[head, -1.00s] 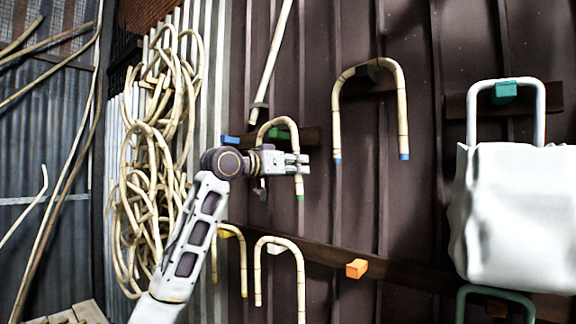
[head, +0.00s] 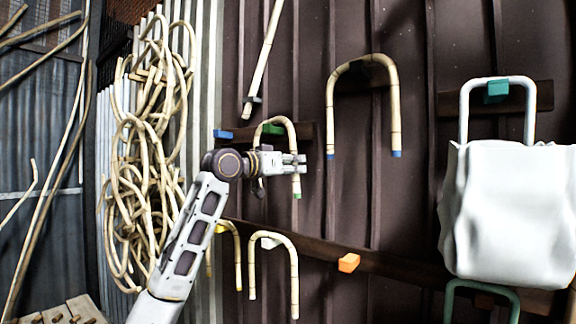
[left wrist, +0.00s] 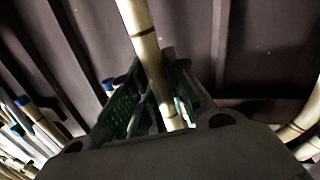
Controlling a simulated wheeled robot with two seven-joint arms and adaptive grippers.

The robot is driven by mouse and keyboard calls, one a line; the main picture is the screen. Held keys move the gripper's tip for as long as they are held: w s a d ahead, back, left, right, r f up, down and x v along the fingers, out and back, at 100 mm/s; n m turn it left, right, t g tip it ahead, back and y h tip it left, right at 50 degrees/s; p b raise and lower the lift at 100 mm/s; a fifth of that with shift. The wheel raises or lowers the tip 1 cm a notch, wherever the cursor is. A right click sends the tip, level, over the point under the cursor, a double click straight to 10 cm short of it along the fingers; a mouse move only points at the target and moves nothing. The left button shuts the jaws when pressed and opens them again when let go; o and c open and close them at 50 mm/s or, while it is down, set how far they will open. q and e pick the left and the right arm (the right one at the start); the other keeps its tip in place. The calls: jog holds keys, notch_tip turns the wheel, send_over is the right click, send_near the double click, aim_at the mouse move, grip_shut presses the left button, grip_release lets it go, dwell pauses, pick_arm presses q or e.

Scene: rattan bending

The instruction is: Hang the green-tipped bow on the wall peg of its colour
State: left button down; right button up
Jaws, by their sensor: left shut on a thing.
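The green-tipped bow (head: 290,125) is a pale cane arch with a green end on its right leg. My left gripper (head: 298,163) is shut on that right leg, above the tip. The held cane also shows between the gripper's fingers (left wrist: 158,110) in the left wrist view. The green peg (head: 272,129) on the upper left rail shows just under the bow's arch. I cannot tell whether the bow rests on it. The bow's left leg is partly hidden behind my wrist. My right gripper is out of view.
A blue peg (head: 223,134) is to the left. A blue-tipped bow (head: 331,110) hangs to the right. Lower bows hang on yellow (head: 221,229) and white (head: 270,243) pegs. An orange peg (head: 348,262) is bare.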

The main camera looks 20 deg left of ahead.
pick_arm(q)
jog(key=c, duration=1.3)
grip_release()
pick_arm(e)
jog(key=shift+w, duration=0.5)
pick_arm(q)
jog(key=shift+v, duration=0.8)
jog(key=v, duration=1)
jog(key=shift+s+a, duration=0.15)
jog(key=shift+s, duration=0.15)
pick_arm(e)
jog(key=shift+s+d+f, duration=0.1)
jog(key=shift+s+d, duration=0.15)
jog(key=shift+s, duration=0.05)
